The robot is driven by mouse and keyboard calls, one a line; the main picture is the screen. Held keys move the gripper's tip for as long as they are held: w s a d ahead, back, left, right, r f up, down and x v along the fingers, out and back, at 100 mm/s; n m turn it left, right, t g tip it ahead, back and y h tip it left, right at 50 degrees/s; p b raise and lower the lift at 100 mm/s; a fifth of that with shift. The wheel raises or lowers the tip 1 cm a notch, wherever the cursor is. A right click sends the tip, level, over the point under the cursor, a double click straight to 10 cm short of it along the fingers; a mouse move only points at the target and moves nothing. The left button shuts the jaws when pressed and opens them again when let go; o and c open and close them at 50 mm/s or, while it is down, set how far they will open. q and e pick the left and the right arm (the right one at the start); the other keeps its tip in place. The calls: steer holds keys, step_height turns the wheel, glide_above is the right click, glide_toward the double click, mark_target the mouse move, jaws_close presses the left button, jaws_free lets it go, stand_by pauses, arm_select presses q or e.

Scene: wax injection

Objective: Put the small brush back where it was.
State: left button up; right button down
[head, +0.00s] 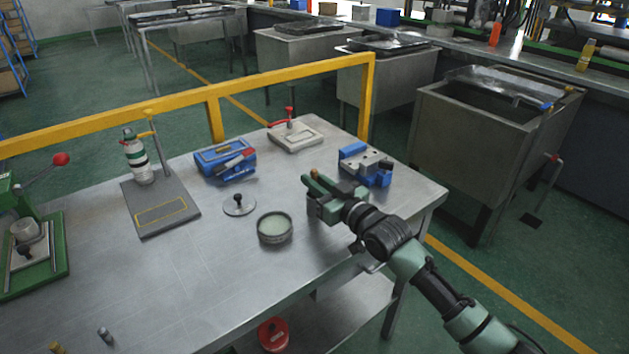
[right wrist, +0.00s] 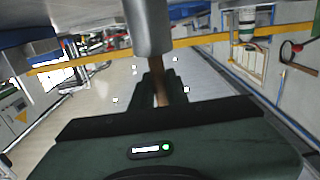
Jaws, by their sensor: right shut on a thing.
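My right gripper (head: 319,192) is above the right part of the metal table, between the round tin and the blue vise. In the right wrist view, its two dark fingers (right wrist: 163,90) are shut on a thin brown wooden handle, which I take to be the small brush (right wrist: 160,92). A thick grey cylinder (right wrist: 148,28) shows at the handle's far end. In the head view, the brush is mostly hidden by the gripper; a small brown end shows at the fingertips. My left gripper is not in view.
The front middle is clear.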

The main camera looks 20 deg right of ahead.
steer(key=shift+f, duration=0.15)
steer(key=c, duration=1.4)
jaws_free()
steer(key=shift+r, duration=0.3)
steer(key=v, duration=1.2)
